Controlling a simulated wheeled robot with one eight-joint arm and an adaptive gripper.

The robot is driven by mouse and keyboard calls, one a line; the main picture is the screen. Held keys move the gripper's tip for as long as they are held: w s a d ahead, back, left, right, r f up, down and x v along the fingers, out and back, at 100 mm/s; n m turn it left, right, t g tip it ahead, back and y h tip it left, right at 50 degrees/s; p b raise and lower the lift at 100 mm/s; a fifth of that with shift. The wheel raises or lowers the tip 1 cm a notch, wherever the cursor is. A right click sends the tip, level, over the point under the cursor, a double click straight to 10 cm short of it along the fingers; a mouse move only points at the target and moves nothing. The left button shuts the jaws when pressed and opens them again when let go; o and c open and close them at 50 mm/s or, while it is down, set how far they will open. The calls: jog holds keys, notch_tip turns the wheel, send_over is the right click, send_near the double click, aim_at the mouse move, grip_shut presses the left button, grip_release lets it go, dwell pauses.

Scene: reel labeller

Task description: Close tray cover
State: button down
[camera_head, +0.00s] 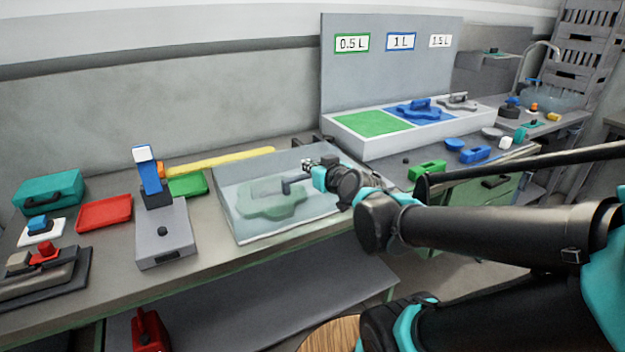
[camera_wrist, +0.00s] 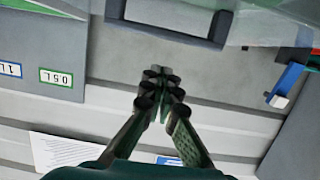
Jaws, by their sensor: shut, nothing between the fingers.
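A grey tray (camera_head: 228,207) with a clear cover (camera_head: 315,208) stands on the bench in the middle of the head view. A green lobed piece (camera_head: 268,201) shows through the cover. The cover appears to lie over the tray, but I cannot tell whether it is fully down. My gripper (camera_head: 306,164) is above the right part of the tray, its fingers shut and empty. In the wrist view the fingertips (camera_wrist: 160,85) are together, just below a dark U-shaped handle (camera_wrist: 165,29) and apart from it in the picture. Part of the clear cover (camera_wrist: 272,25) shows at the top right.
Left of the tray stand a grey labeller-like device (camera_head: 165,240), a red tray (camera_head: 104,214) and a green tray (camera_head: 188,185). A yellow bar (camera_head: 220,162) lies behind. A white-edged sorting bin (camera_head: 352,146) stands at the right, before a panel with volume signs.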

jog(key=shift+s+d+r, duration=0.1)
jog(key=shift+s+r, duration=0.15)
jog(key=shift+s+d+f, duration=1.6)
jog(key=shift+s, duration=2.4)
jog(key=s+d+f+m+g+h, duration=0.2)
jog(key=d+f+g, duration=0.3)
jog(key=f, duration=0.4)
jog(key=s+d+f+m+g+h, duration=0.2)
jog(key=s+d+f+g+h, duration=0.1)
jog(key=f, duration=0.6)
jog(key=shift+s+d+f+g+h, duration=0.3)
jog(key=shift+s+d+g, duration=0.6)
jog(key=shift+s+d, duration=0.15)
